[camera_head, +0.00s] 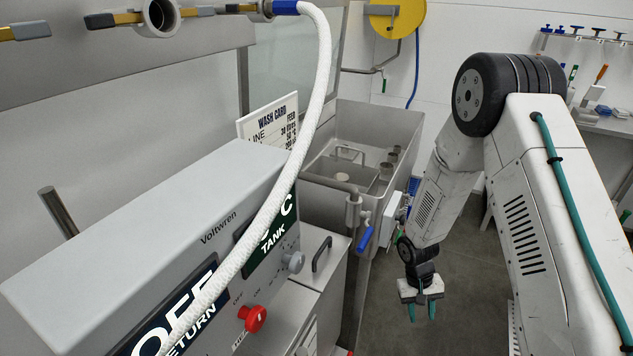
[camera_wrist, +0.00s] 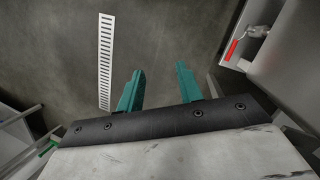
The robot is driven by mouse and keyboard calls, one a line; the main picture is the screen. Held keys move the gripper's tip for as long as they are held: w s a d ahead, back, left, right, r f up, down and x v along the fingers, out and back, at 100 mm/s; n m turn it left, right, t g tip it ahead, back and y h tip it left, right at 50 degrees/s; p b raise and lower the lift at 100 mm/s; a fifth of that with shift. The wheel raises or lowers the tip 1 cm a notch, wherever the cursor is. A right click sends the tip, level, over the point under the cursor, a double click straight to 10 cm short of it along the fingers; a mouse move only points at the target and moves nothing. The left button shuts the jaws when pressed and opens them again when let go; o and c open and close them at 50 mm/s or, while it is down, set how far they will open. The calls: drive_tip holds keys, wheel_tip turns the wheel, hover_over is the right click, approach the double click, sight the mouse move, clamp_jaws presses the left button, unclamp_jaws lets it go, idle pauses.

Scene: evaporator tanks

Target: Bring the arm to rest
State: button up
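My gripper (camera_head: 422,309) hangs low over the floor at the end of my white arm, with its fingers pointing down. In the wrist view its two teal fingers (camera_wrist: 160,88) stand apart with bare floor between them, so it is open and empty. In the head view the arm folds down from a black joint at upper right, and the gripper is to the right of the tank unit without visible contact.
A grey Voltwren control box (camera_head: 150,230) with a red knob (camera_head: 252,318) stands at left, crossed by a white hose (camera_head: 318,75). A steel tank (camera_head: 390,118) with a blue-handled valve (camera_head: 364,238) is behind. A floor drain (camera_wrist: 105,60) lies in open floor.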

drive_tip(key=s+r, duration=0.4)
drive_tip(key=r, duration=0.9)
drive_tip(key=s+r, duration=0.4)
drive_tip(key=r, duration=0.8)
drive_tip(key=s+a+r+t+y, duration=0.2)
drive_tip(key=s+r+t, duration=0.2)
drive_tip(key=s+r, duration=1.2)
drive_tip(key=shift+r+t, duration=0.3)
drive_tip(key=shift+r, duration=1.25)
drive_tip(key=shift+o, duration=0.2)
drive_tip(key=shift+s+d, duration=0.1)
